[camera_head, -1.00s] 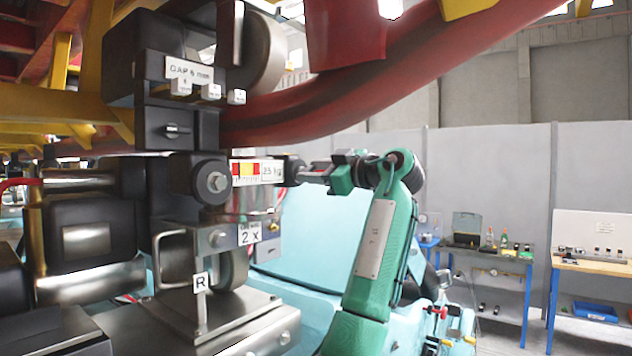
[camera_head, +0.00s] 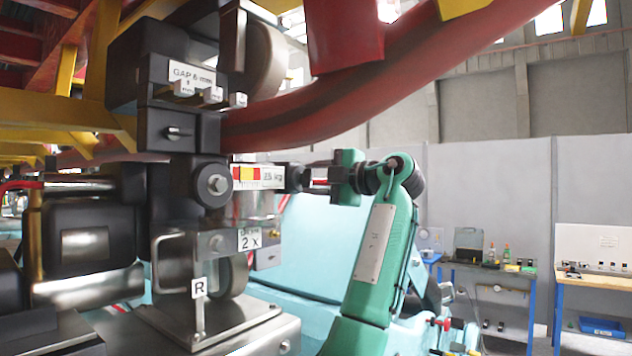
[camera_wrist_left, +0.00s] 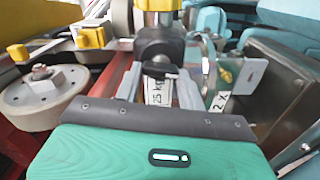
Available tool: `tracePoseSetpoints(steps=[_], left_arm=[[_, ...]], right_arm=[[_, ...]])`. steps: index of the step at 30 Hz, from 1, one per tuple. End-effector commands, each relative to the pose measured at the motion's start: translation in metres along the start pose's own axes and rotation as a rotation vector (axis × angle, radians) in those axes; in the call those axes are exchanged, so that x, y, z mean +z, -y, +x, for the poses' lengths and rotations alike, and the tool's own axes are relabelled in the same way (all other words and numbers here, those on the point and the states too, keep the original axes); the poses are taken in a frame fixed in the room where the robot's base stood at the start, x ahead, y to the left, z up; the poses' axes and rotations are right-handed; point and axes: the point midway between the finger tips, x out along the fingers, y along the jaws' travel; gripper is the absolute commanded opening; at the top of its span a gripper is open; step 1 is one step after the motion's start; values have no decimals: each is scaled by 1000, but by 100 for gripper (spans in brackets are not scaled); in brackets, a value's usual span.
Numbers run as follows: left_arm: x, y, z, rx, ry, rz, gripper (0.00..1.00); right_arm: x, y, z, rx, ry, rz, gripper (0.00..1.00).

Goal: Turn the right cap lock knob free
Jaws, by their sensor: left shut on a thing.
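A black knob (camera_head: 297,177) sits at the right end of a bar with a red and yellow scale and a "25 kg" label (camera_head: 272,177). My left gripper (camera_head: 307,178) reaches it from the right and is shut on it. In the left wrist view the black knob (camera_wrist_left: 160,66) sits between the two grey fingers, with the "25 kg" label just below it. The contact is partly hidden by the fingers. A "2 X" label (camera_head: 249,239) and an "R" tag (camera_head: 199,287) mark the metal assembly below. My right gripper is not in view.
A dark block with a "GAP 6 mm" label (camera_head: 192,74) and a red curved rail (camera_head: 400,75) lie above the hand. A wheel (camera_head: 232,276) is below the bar. Benches with small items (camera_head: 495,268) stand at the back right.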

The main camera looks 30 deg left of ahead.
Motion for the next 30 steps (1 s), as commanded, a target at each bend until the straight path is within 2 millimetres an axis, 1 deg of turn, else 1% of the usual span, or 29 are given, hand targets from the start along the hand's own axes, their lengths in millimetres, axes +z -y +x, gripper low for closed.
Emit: tracePoseSetpoints(steps=[6, 12, 28, 29, 30], left_arm=[[0, 2, 0, -1, 0, -117, 17], [1, 2, 0, -2, 0, -175, 17], [1, 3, 0, -3, 0, -195, 17], [1, 3, 0, -3, 0, -195, 44], [1, 3, 0, -3, 0, -195, 52]], right_arm=[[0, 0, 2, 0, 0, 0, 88], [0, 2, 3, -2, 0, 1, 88], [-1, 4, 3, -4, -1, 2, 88], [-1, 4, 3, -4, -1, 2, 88], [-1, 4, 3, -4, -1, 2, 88]])
